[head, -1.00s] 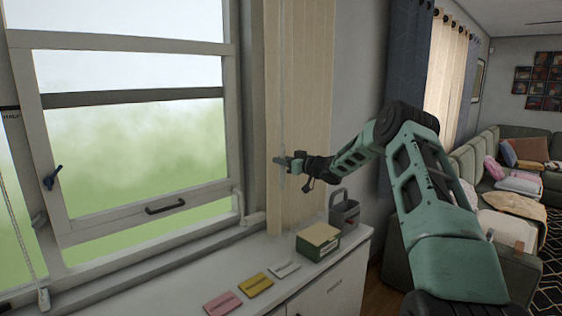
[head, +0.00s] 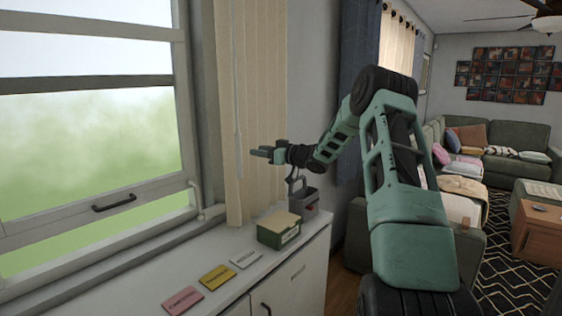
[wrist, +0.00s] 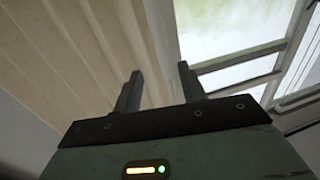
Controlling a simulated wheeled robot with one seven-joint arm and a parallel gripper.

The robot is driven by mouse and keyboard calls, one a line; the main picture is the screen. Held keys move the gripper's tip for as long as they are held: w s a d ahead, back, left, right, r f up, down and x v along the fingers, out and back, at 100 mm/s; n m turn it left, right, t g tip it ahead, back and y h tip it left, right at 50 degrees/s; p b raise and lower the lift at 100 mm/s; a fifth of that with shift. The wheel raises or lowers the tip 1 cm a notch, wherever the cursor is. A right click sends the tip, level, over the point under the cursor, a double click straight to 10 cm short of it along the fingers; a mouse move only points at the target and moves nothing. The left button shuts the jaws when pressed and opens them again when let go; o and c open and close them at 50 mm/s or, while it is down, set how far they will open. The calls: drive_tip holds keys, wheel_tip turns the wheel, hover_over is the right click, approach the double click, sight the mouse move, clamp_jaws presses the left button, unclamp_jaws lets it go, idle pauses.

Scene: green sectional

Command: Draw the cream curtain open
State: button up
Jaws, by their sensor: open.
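The cream curtain (head: 255,110) hangs in vertical folds at the right side of the window (head: 85,130), gathered narrow, with the glass to its left uncovered. In the wrist view the curtain (wrist: 75,55) fills the left and middle, and its edge lies beside the bright window (wrist: 225,35). My gripper (head: 258,153) is in front of the curtain's lower half and points left. In the wrist view my gripper (wrist: 158,88) has its two fingers apart, with no cloth clearly held between them. Whether a finger touches the curtain I cannot tell.
A white cabinet (head: 215,285) runs below the window. On it are a green box (head: 278,232), a grey caddy (head: 303,200) under my gripper, and pink, yellow and white cards (head: 216,277). A sofa (head: 505,135) and wooden table (head: 540,235) stand at the right.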

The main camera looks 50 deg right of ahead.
drive_tip(key=b+v, duration=0.2)
drive_tip(key=v, duration=0.6)
idle(0.4)
